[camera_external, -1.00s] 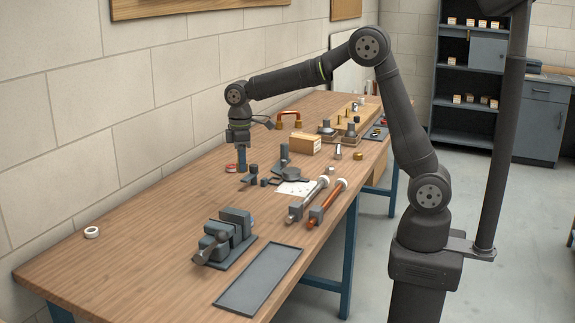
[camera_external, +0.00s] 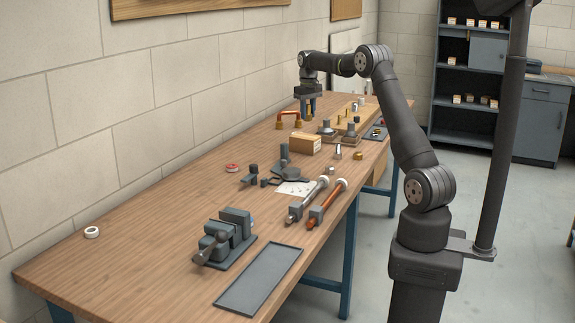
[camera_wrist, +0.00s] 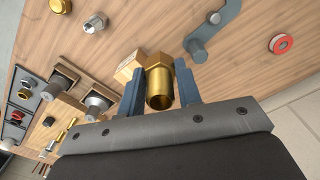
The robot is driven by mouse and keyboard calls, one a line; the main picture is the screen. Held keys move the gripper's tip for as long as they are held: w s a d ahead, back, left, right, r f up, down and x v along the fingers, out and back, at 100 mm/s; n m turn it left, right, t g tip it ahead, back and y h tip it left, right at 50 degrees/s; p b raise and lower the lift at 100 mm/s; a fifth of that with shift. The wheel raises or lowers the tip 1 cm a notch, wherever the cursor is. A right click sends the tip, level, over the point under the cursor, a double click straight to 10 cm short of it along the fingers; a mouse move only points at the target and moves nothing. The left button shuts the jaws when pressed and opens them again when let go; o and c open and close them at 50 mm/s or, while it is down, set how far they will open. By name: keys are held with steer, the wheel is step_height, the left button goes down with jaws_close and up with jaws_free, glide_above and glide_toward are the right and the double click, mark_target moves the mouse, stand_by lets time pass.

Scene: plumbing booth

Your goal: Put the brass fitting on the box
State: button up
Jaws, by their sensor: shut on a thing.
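My gripper (camera_external: 308,114) hangs above the far part of the bench, beyond the box and near the copper pipe bend. In the wrist view, my gripper (camera_wrist: 158,90) has its blue fingers shut on a brass fitting (camera_wrist: 159,86), a hex-bodied piece with its open end towards the camera. The fitting is too small to make out in the external view. The cardboard box (camera_external: 304,144) stands on the bench, apart from my gripper.
A copper pipe bend (camera_external: 289,112) stands near my gripper. Past the box are valves (camera_external: 327,131) and a wooden board (camera_external: 352,108). Another brass fitting (camera_external: 358,155) lies right of the box. A vise (camera_external: 228,237) and an empty tray (camera_external: 258,283) are in front.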

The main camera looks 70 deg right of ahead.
steer(key=s+d+m, duration=0.3)
steer(key=s+d, duration=0.5)
steer(key=d, duration=0.4)
glide_above(309, 139)
step_height(309, 139, down, 6)
steer(key=shift+f, duration=2.2)
steer(key=shift+f, duration=0.1)
steer(key=o, duration=1)
steer(key=shift+o, duration=0.2)
step_height(309, 139, up, 12)
